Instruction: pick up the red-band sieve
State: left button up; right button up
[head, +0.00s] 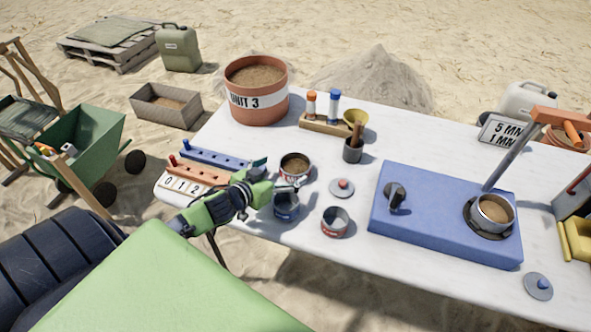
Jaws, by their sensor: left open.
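A grey metal cup with a red band (335,222) stands on the white table, open at the top and apparently empty. Another round cup (295,167), filled with brown soil, also has reddish marking on its side. A cup with a blue band (286,206) stands between them and my arm. My left gripper (281,174) is open beside the soil-filled cup and the blue-band cup, its fingers pointing right. It partly covers the near side of the soil-filled cup; I cannot tell whether they touch. My right gripper is not in view.
A lid with a red knob (342,187) lies right of the cups. A blue machine (440,225) holds a soil-filled cup (493,212). Numbered racks (200,175) lie left. A large UNIT 3 pot (257,93) and a bottle rack (325,125) stand behind.

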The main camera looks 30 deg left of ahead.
aim_at(304, 158)
pick_arm(q)
jog(key=shift+w+f, duration=0.25)
jog(key=shift+w, duration=0.4)
jog(key=shift+w+f, duration=0.15)
jog(key=shift+w, duration=0.4)
jog(key=x, duration=0.4)
jog(key=shift+w+d+f+p, duration=0.1)
jog(key=shift+w+d+p, duration=0.1)
jog(key=shift+w+p, duration=0.15)
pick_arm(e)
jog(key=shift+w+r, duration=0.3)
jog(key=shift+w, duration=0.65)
pick_arm(q)
jog(key=c, duration=1.4)
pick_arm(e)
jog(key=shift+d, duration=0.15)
pick_arm(q)
jog(key=shift+o, duration=0.2)
